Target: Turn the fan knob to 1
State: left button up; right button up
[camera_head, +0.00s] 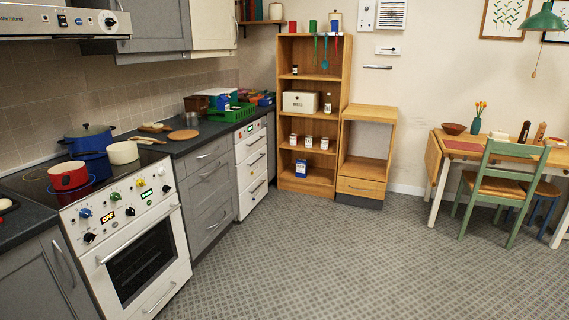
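A white range hood (50,25) is at the top left, above the stove. Near its right end is a round dark-and-light knob (110,21); its markings and setting are too small to read. A white slatted vent (391,14) is on the back wall at the top, with a small white panel (366,14) beside it. I cannot tell from the picture which of these carries the fan knob. Neither of my grippers shows in this view.
The white stove (135,245) has several coloured knobs, with pots on its hob, including a red pot (68,176). Counter and drawers run to a wooden shelf (285,110). A table (436,160) and green chair (487,185) stand right. The middle floor is clear.

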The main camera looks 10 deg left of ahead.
aim_at(109, 23)
jog(key=i+z, duration=0.2)
jog(key=i, duration=1.3)
jog(key=i+u, duration=0.15)
jog(key=i, duration=0.3)
jog(key=i+l+u, duration=0.2)
jog(key=i, duration=0.2)
jog(key=i+l+u, duration=0.15)
jog(key=i, duration=0.3)
jog(key=i+l+u, duration=0.2)
jog(key=i+u, duration=0.25)
jog(key=i+l+u, duration=0.2)
jog(key=u, duration=0.3)
jog(key=i+l+u, duration=0.25)
jog(key=l+u, duration=0.2)
jog(key=i+l+u, duration=0.15)
jog(key=l+u, duration=0.3)
jog(key=l, duration=0.05)
